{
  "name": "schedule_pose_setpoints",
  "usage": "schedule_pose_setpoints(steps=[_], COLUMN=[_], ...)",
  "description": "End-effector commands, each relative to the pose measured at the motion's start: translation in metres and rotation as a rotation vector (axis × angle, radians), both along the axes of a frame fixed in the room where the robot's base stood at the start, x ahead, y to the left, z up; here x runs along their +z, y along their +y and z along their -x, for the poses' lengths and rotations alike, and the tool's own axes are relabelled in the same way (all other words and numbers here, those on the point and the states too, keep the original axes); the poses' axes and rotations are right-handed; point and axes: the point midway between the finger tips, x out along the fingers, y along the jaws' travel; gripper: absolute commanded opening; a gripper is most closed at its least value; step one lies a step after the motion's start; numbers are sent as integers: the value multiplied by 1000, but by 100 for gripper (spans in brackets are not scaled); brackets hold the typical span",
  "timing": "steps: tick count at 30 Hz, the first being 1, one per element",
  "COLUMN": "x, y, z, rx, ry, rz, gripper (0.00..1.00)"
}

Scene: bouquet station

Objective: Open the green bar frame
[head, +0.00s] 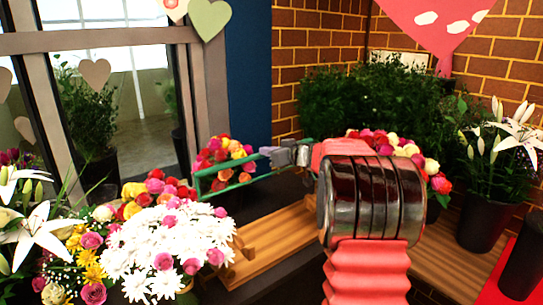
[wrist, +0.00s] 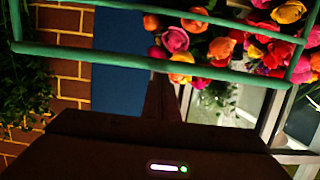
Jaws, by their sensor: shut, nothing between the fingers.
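The green bar frame (head: 222,187) stands around a bunch of red, orange and pink roses (head: 222,150) left of centre in the head view. In the wrist view its green bars (wrist: 130,57) cross the upper part, with roses (wrist: 205,42) beyond and between them. My gripper (head: 268,152) is at the frame's right side, close to the bar's right end. It is shut with nothing between its fingers. In the wrist view the dark fingers (wrist: 163,88) point up to the lower green bar. I cannot tell whether they touch it.
A wooden slatted stand (head: 275,240) is below the frame. White daisies and mixed flowers (head: 165,240) crowd the front left. More roses (head: 432,168) and potted lilies (head: 490,180) are at right. A window (head: 130,100) and brick wall (head: 320,45) stand behind.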

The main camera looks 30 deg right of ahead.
Motion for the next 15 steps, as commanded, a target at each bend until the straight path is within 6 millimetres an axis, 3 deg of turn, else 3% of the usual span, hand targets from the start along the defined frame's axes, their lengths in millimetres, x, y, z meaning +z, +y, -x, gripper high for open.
schedule_pose_setpoints(steps=[15], x=[11], y=[0], z=[7], rx=[1], ry=[-2], rz=[1], gripper=[0])
